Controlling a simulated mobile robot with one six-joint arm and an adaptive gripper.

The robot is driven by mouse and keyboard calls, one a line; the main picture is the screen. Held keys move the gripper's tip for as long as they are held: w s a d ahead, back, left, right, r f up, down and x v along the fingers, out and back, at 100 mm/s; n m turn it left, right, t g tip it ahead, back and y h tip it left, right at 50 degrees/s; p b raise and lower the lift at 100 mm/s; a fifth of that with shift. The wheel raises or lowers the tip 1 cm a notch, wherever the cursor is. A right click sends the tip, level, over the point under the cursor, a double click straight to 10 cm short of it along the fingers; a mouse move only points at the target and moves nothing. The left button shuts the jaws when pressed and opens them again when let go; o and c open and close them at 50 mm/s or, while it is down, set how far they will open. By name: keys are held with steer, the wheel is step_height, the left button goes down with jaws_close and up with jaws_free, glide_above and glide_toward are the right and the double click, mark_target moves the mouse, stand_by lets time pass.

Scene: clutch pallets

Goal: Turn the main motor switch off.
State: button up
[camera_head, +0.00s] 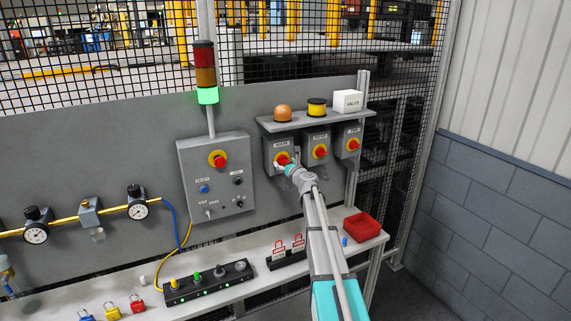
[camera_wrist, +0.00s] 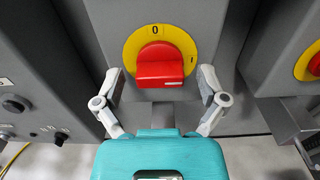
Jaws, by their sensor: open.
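The red switch knob (camera_wrist: 160,66) sits on a yellow disc (camera_wrist: 133,45) marked 0 at the top and I at the right. Its grip bar lies level, with a white mark at the right end, on the I side. In the head view it is the leftmost of three switches (camera_head: 282,159), on a grey box whose label is too small to read surely. My gripper (camera_wrist: 160,77) is open, with one finger to each side of the knob and apart from it. In the head view my gripper (camera_head: 287,169) partly covers the switch's lower right.
Two similar switches (camera_head: 320,151) (camera_head: 353,145) stand to the right, under a shelf (camera_head: 318,117). A control panel (camera_head: 217,187) is on the left, below a stack light (camera_head: 207,95) lit green. The bench below holds a red bin (camera_head: 362,227) and padlocks.

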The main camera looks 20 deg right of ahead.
steer(key=c, duration=1.2)
steer(key=shift+o, duration=0.2)
steer(key=shift+n, duration=0.5)
steer(key=n, duration=0.7)
steer(key=shift+n, duration=0.4)
steer(key=n, duration=0.4)
steer(key=shift+n, duration=2.6)
